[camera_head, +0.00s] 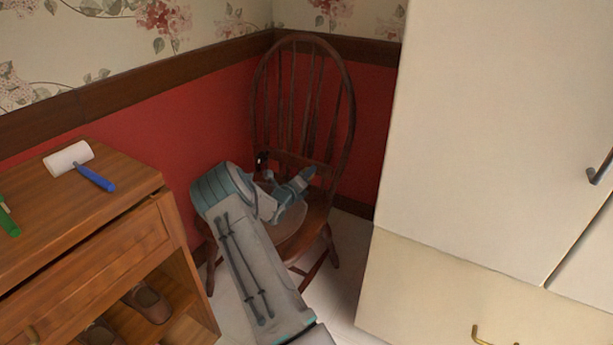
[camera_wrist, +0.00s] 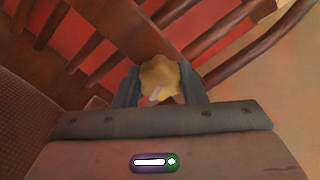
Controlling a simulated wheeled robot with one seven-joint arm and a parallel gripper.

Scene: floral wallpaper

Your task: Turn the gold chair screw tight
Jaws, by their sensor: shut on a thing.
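The brown wooden chair (camera_head: 345,110) with a spindle back stands in the corner. My gripper (camera_head: 309,173) is at the lower part of its backrest, above the seat. In the wrist view, the gold screw (camera_wrist: 158,74) has a lobed knob-like head and sits between the two fingers of my gripper (camera_wrist: 160,88), which are shut on it. Chair wood and spindles (camera_wrist: 105,70) show behind the screw. In the head view the screw cannot be made out, and my arm covers part of the seat.
A wooden cabinet (camera_head: 100,245) at left bears a white roller with a blue handle (camera_head: 82,165) and a green item (camera_head: 7,218). Brown shoes (camera_head: 148,302) lie on its shelf. A large cream cupboard (camera_head: 480,150) stands close on the right. Walls close in behind the chair.

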